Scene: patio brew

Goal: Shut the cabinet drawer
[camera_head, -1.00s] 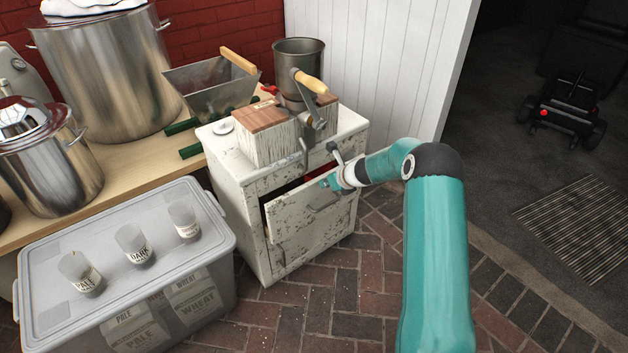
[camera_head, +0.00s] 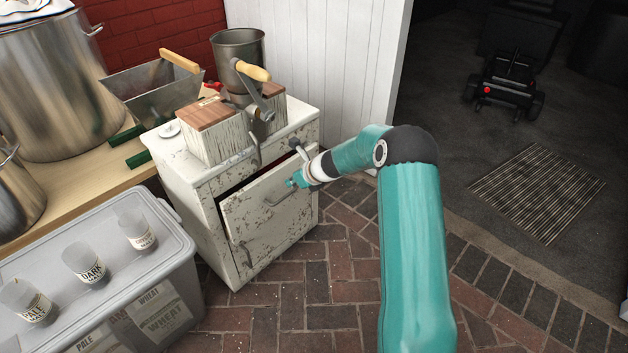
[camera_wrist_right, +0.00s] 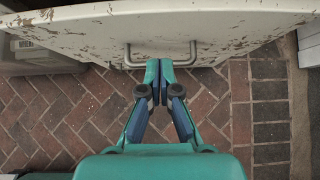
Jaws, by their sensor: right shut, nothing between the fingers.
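The white, chipped-paint cabinet (camera_head: 185,190) stands on the brick floor. Its drawer (camera_head: 255,203) is partly open, with a dark gap along its top edge. The drawer front and its grey bar handle (camera_wrist_right: 160,62) fill the top of the right wrist view. My right gripper (camera_head: 293,181) is shut and empty, with its fingertips close to the drawer front at the handle. In the right wrist view the fingertips (camera_wrist_right: 160,66) meet just under the handle; I cannot tell whether they touch. My left gripper is not in view.
A grain mill (camera_head: 240,70) on wood-topped blocks (camera_head: 207,113) stands on the cabinet. A grey lidded bin (camera_head: 150,265) with several labelled cups is at the left front. A wooden bench (camera_head: 95,185) with steel pots is behind it. The brick floor right of the cabinet is clear.

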